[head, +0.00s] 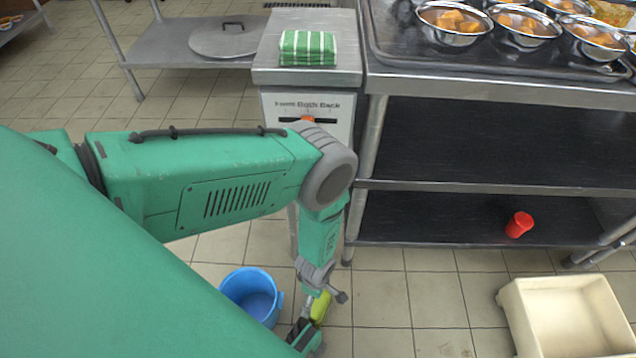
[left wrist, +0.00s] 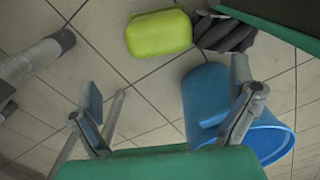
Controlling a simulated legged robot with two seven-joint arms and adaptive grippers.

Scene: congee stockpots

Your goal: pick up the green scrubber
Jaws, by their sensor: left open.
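The green scrubber (head: 320,308) is a yellow-green rounded block low on the tiled floor, to the right of the blue bucket. It shows whole in the left wrist view (left wrist: 158,33), at the top, beyond the fingertips. My left gripper (left wrist: 165,108) is open and empty, with its two fingers spread apart. In the head view my left gripper (head: 322,288) reaches down just above the scrubber and does not visibly touch it. My right gripper is not in view.
A blue bucket (head: 252,294) stands close left of the scrubber; it lies behind the right finger in the left wrist view (left wrist: 205,95). A steel shelf unit (head: 470,187), cream bin (head: 565,315), red cup (head: 519,224) and striped cloth (head: 307,48) are nearby.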

